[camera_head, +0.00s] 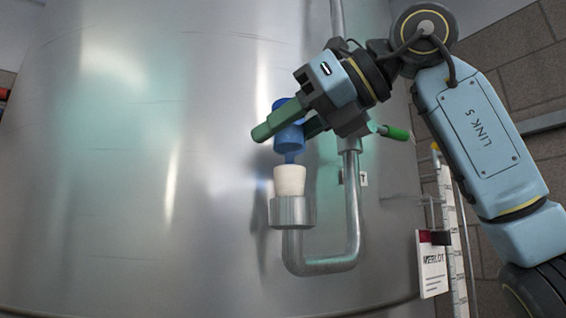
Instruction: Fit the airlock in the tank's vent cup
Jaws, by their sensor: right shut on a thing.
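The airlock (289,138) has a blue body with a narrow blue stem and a white tapered bung (289,180) at its lower end. My right gripper (284,122) is shut on the blue body, and its green-tipped fingers cover part of it. The airlock looks upright. The steel vent cup (292,212) sits at the end of a bent pipe in front of the tank (150,150). The bung's lower end is at the cup's rim; I cannot tell how deep it sits inside. My left gripper is not in view.
The bent steel pipe (352,215) rises just right of the cup, close below my right gripper. A green-handled valve (395,132) sticks out beside it. A MERLOT sign (432,265) and a graduated white strip (450,225) stand at the right. Space left of the cup is clear.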

